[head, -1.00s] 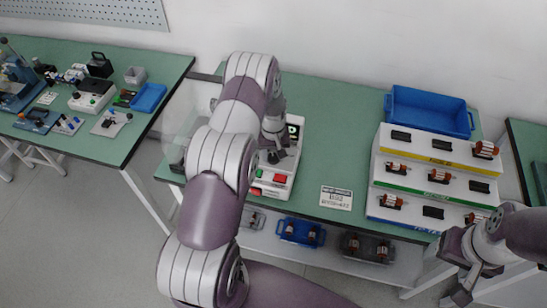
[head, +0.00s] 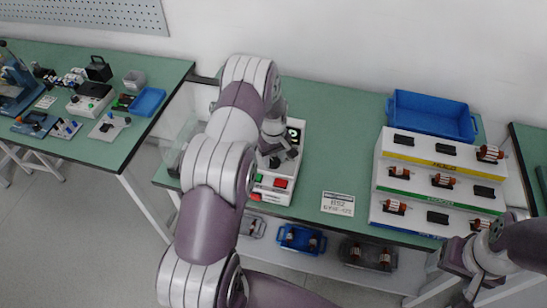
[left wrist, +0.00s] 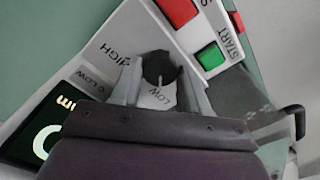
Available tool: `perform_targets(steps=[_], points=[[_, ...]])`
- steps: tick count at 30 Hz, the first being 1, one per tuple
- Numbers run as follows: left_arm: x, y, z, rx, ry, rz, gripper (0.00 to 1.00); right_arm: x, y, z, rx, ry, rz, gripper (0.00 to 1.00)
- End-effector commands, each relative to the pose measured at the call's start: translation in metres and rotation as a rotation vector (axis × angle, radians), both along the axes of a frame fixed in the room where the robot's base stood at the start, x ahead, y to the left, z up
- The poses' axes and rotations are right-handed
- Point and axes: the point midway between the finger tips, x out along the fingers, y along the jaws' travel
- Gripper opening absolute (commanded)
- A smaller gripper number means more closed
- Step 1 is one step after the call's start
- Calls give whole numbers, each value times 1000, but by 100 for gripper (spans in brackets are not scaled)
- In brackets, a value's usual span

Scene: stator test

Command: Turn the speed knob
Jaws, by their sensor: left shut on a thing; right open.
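The speed knob (left wrist: 159,69) is a round black knob with a light pointer line, seen in the left wrist view between printed LOW and HIGH labels. My left gripper (left wrist: 160,82) is shut on it, one finger on each side. The pointer line faces the LOW label. In the head view my left gripper (head: 279,157) is over the white tester box (head: 272,197), and the knob is hidden there. A green START button (left wrist: 210,57) and a red button (left wrist: 179,10) lie beside the knob. My right gripper (head: 463,290) is open at the lower right, away from the tester.
A lit display (left wrist: 40,140) is on the panel. A white label card (head: 338,204) lies to the right of the tester. A stepped rack (head: 385,190) with several small motor parts and a blue bin (head: 432,116) stand further right. The green table (head: 335,125) is clear between them.

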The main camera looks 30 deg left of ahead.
Motion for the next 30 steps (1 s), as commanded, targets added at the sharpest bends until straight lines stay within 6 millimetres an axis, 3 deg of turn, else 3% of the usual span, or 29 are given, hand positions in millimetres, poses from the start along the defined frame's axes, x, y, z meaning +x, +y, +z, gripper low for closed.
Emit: perform_targets(steps=[4, 5, 7, 16, 20, 30], points=[[3, 1, 3, 2, -8, 2, 14, 0, 0, 0, 0, 0, 0, 67], [3, 1, 3, 2, -8, 2, 48, 0, 0, 0, 0, 0, 0, 67], [2, 1, 2, 2, -6, 1, 70, 0, 0, 1, 0, 0, 0, 67], [1, 0, 2, 1, -3, 0, 70, 0, 0, 0, 0, 0, 0, 67], [2, 1, 13, 2, -6, 0, 70, 0, 0, -6, 0, 0, 0, 67], [2, 0, 97, 2, -9, 0, 70, 0, 0, -30, 0, 0, 0, 67]])
